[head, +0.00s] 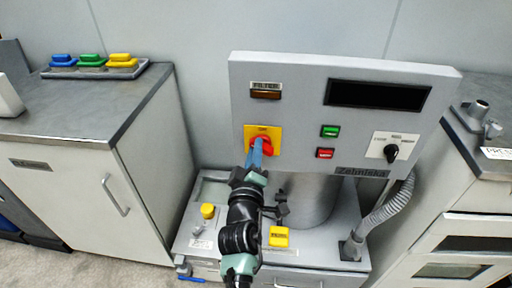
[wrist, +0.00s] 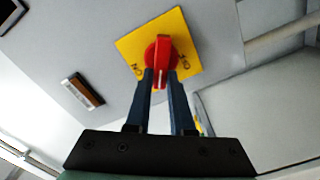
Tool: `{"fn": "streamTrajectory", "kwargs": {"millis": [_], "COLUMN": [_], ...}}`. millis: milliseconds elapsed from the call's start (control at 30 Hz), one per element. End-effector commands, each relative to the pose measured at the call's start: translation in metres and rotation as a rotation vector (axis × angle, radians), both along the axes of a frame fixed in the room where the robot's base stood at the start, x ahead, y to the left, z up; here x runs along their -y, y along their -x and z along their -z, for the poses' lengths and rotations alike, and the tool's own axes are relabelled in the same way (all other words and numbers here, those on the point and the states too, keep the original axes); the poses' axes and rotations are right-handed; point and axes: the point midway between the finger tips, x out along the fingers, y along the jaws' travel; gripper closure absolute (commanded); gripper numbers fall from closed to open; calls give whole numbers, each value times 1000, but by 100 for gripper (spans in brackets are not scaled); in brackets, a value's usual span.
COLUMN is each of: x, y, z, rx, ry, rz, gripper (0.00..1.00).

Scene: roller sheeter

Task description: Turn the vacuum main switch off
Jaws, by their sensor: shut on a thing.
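The main switch is a red rotary knob on a square yellow plate at the left of the grey control panel in the head view, with the knob (head: 265,142) partly hidden by my fingers. In the wrist view the red knob (wrist: 163,48) shows in the middle of the yellow plate (wrist: 131,45), its bar running nearly up and down the picture.
The control panel (head: 290,115) also carries an amber FILTER lamp (head: 266,94), a dark display (head: 378,95), a green button (head: 330,131), a red button (head: 325,153) and a black selector (head: 391,153). A grey hose (head: 385,212) hangs at the right.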

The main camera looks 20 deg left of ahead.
Motion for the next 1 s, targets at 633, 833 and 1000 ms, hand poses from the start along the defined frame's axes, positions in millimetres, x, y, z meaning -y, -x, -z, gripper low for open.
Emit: {"fn": "streamTrajectory", "kwargs": {"millis": [633,833,1000], "x": [-2,-2,-2], "y": [1,1,1], "z": [9,10,10], "rx": [134,150,157], "ry": [475,535,557], "rz": [0,0,0], "gripper": [100,100,100]}}
